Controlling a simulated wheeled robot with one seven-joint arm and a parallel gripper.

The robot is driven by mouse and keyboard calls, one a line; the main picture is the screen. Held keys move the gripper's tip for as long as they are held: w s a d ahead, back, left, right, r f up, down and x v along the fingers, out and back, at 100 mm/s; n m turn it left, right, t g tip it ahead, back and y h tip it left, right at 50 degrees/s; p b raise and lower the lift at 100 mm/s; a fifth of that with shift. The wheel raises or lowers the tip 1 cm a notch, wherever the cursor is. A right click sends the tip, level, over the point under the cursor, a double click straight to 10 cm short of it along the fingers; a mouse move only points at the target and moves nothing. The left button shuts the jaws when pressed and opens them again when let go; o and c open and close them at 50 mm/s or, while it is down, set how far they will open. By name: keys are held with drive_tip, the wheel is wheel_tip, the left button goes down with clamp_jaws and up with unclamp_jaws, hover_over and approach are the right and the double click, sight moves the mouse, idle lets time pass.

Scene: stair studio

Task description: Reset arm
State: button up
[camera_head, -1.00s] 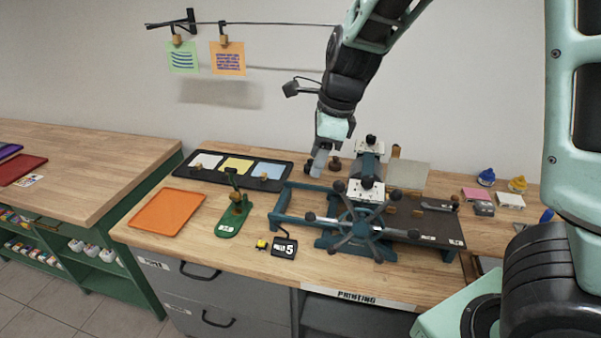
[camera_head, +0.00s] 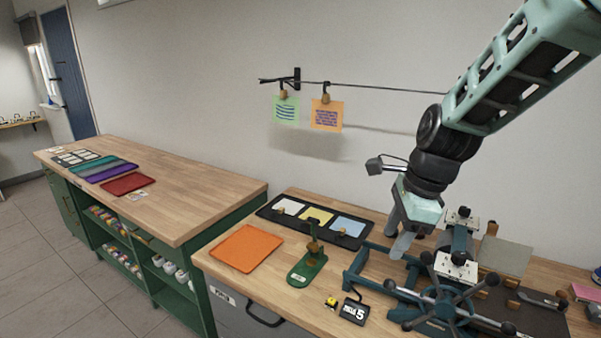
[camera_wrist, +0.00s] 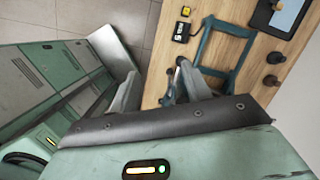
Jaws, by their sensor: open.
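My gripper (camera_head: 402,243) hangs over the back part of the printing bench, to the left of the teal press (camera_head: 448,295) and right of the black tray with coloured sheets. In the wrist view my gripper (camera_wrist: 160,92) shows two grey fingers spread apart with nothing between them. Part of the press frame (camera_wrist: 222,55) lies beyond the fingers in that view. My arm comes down from the upper right of the head view.
The bench holds an orange tray (camera_head: 247,249), a green stamping tool (camera_head: 308,262), a black tray (camera_head: 273,213) and a small counter (camera_head: 355,311). A second wooden counter (camera_head: 190,195) stands left. Prints hang from a wall line (camera_head: 392,87).

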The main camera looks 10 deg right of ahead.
drive_tip(key=s+a+f+n+b, duration=0.2)
drive_tip(key=s+a+n, duration=0.1)
drive_tip(key=s+n, duration=0.4)
drive_tip(key=s+a+f+n+g+h+b, duration=0.1)
drive_tip(key=s+a+f+n+b, duration=0.1)
drive_tip(key=s+n, duration=0.5)
drive_tip(key=s+a+f+n+b, duration=0.2)
drive_tip(key=s+a+n, duration=0.3)
drive_tip(key=n, duration=0.9)
drive_tip(key=s+f, duration=0.1)
drive_tip(key=s, duration=0.2)
drive_tip(key=shift+f+g+h, duration=0.15)
drive_tip(key=shift+g+h, duration=0.15)
drive_tip(key=shift+a, duration=0.1)
